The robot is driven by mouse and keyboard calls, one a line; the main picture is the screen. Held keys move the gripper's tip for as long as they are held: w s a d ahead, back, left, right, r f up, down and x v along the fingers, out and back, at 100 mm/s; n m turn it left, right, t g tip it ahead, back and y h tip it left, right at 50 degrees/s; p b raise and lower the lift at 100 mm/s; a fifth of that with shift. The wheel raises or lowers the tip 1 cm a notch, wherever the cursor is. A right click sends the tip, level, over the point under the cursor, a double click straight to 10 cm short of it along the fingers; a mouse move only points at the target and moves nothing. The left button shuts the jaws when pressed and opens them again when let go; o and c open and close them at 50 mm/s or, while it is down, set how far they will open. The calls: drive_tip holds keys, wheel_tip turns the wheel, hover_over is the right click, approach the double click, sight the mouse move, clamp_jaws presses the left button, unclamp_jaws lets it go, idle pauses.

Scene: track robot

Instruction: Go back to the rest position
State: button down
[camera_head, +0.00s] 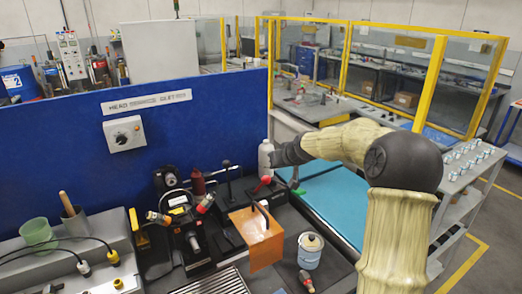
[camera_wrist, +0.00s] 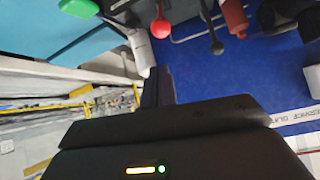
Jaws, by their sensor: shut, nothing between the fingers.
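My gripper (camera_head: 280,156) is at the end of my arm, which reaches in from the right in the head view. It is held above the workbench, close to a white-grey bottle (camera_head: 266,160); I cannot tell whether they touch. In the wrist view, the dark fingers of my gripper (camera_wrist: 158,84) are together with nothing between them. The white bottle (camera_wrist: 139,50) shows beside them there. The wrist view is tilted, with the blue panel (camera_wrist: 225,75) at right.
Yellow-framed glass screens (camera_head: 375,70) stand behind. A shelf (camera_head: 465,165) is at right.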

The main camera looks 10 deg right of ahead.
wheel_tip(320, 180, up, 10)
drive_tip(key=p, duration=0.9)
drive_tip(key=shift+f, duration=0.15)
